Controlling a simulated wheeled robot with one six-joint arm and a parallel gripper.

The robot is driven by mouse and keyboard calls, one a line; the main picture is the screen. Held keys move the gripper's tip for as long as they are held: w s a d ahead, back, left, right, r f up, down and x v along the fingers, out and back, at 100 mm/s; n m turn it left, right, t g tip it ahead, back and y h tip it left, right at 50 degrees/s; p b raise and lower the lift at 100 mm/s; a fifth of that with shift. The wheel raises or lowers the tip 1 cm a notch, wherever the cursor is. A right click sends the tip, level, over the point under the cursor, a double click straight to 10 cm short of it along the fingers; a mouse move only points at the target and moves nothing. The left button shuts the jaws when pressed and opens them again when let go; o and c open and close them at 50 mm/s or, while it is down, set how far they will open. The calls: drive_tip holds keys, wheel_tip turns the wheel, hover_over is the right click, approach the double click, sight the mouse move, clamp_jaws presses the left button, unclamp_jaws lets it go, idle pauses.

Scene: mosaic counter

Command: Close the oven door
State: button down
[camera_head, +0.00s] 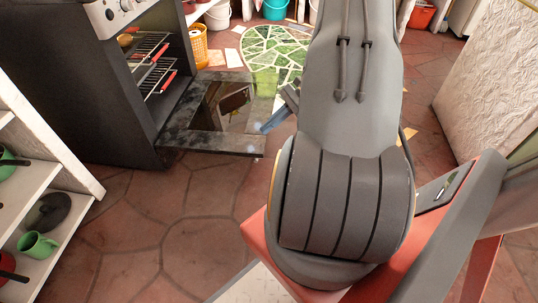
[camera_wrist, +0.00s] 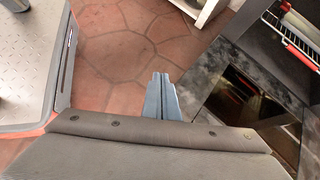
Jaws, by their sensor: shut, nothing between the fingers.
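The dark oven (camera_head: 115,95) stands at the left in the head view. Its door (camera_head: 210,143) is folded down, lying about level just above the floor, with a glass window in the middle. The oven's inside shows wire racks with red-edged fronts. My gripper (camera_head: 268,127) is at the door's right side in the head view, partly hidden behind my arm. In the wrist view my gripper (camera_wrist: 161,77) has its bluish fingers together, with nothing between them. The door (camera_wrist: 215,110) lies just right of the fingers there. I cannot tell whether they touch.
A white shelf (camera_head: 75,165) with green cups and a pan stands at the left. A yellow basket (camera_head: 199,45) and buckets are behind the door. A green mosaic patch (camera_head: 273,50) lies on the floor. The tiled floor before the door (camera_head: 160,220) is clear.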

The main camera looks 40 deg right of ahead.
drive_tip(key=s+d+f+m+t+b, duration=0.1)
drive_tip(key=d+f+m+t+b, duration=0.25)
drive_tip(key=d+f, duration=0.45)
drive_tip(key=s+d+f+m+t+b, duration=0.1)
drive_tip(key=d+f+m+t+b, duration=0.3)
drive_tip(key=f, duration=0.8)
drive_tip(key=d+f+b+x, duration=0.1)
drive_tip(key=b+x, duration=0.4)
drive_tip(key=x, duration=0.4)
drive_tip(key=shift+g+h, duration=0.25)
drive_tip(key=shift+h, duration=0.25)
drive_tip(key=shift+w+a+r+b, duration=0.1)
drive_tip(key=shift+a+r+b, duration=0.1)
drive_tip(key=shift+r, duration=0.5)
drive_tip(key=shift+w+a+r+b, duration=0.1)
drive_tip(key=shift+w+r+b, duration=0.05)
drive_tip(key=shift+r, duration=0.6)
drive_tip(key=shift+w+a+r+b, duration=0.1)
drive_tip(key=shift+a+r+b, duration=0.1)
drive_tip(key=shift+r, duration=0.5)
drive_tip(key=shift+d+r, duration=0.1)
